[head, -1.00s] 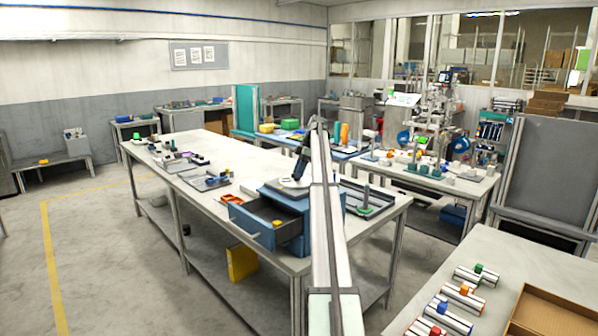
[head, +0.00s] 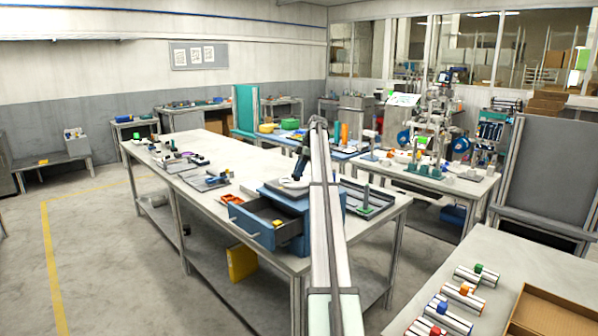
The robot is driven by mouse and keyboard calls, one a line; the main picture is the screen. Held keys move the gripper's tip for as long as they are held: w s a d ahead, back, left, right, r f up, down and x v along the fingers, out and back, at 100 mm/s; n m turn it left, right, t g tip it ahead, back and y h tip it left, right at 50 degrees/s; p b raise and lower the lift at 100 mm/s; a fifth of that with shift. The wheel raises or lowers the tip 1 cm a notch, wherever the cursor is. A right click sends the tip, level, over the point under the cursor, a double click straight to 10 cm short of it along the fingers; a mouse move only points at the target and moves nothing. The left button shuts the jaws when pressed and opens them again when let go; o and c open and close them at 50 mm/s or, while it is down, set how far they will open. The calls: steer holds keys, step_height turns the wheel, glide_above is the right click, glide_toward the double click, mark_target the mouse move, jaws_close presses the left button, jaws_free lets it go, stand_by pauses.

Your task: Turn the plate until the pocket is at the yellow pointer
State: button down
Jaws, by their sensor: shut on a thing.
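The pale round plate (head: 291,184) lies on top of a blue drawer cabinet (head: 275,202) near the front of the long table. My gripper (head: 297,177) is small and dark in the head view and points down at the plate. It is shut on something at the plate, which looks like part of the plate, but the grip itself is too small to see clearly. My arm covers the right side of the plate. I cannot make out the pocket or the yellow pointer.
The cabinet's drawer (head: 256,222) stands open toward the front left. Orange parts (head: 231,199) lie left of the cabinet. The table's middle left has some bare room.

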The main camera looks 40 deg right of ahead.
steer(key=shift+w+n+g, duration=0.1)
steer(key=shift+n+g, duration=0.5)
steer(key=shift+n, duration=1)
steer(key=c, duration=1.1)
jaws_free()
steer(key=shift+m, duration=0.3)
